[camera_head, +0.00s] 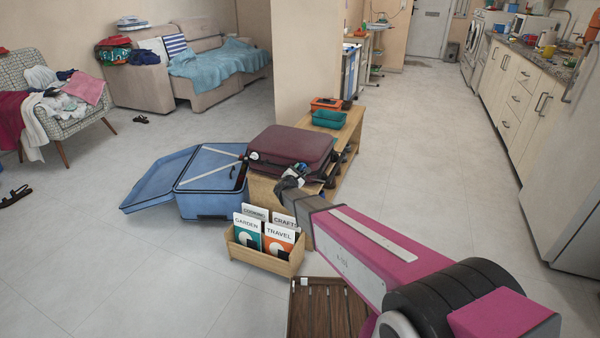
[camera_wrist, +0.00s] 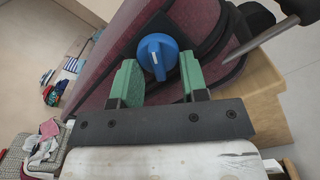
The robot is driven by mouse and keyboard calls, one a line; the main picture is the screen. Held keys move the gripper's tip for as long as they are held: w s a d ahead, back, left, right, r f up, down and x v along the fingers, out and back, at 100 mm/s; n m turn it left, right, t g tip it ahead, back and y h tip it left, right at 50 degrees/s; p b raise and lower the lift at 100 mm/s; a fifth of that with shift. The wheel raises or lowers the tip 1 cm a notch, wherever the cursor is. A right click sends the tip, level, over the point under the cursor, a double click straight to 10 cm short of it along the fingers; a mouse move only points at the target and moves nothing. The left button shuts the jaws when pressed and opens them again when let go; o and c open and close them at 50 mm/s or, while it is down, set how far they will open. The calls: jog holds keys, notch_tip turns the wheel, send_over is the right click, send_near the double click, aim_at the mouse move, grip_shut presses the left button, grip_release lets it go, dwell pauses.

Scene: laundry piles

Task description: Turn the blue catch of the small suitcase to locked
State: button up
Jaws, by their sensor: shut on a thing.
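The small maroon suitcase (camera_head: 295,145) lies on a wooden bench in the head view. In the wrist view its maroon side (camera_wrist: 90,80) fills much of the picture. The blue catch (camera_wrist: 158,52) is a round knob with a raised grip bar, and a pale mark shows on it. My gripper (camera_wrist: 158,72) has its green-padded fingers on either side of the catch, shut on it. In the head view my gripper (camera_head: 290,179) is at the front of the suitcase, and the catch is hidden there. I cannot read a locked or unlocked marking.
A wooden bench (camera_head: 349,132) carries the suitcase and a teal box (camera_head: 328,119). An open blue suitcase (camera_head: 212,203) lies on the floor to the left. A wooden rack of books (camera_head: 262,262) stands in front. Tiled floor (camera_head: 420,120) is clear to the right.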

jog(key=m, duration=1)
jog(key=shift+a+r+m, duration=0.2)
jog(key=shift+r+m, duration=0.1)
jog(key=shift+r, duration=0.05)
jog(key=shift+m, duration=0.3)
jog(key=o, duration=0.9)
jog(key=shift+c, duration=0.2)
jog(key=v, duration=1)
jog(key=shift+s, duration=0.35)
jog(key=shift+a+r, duration=0.1)
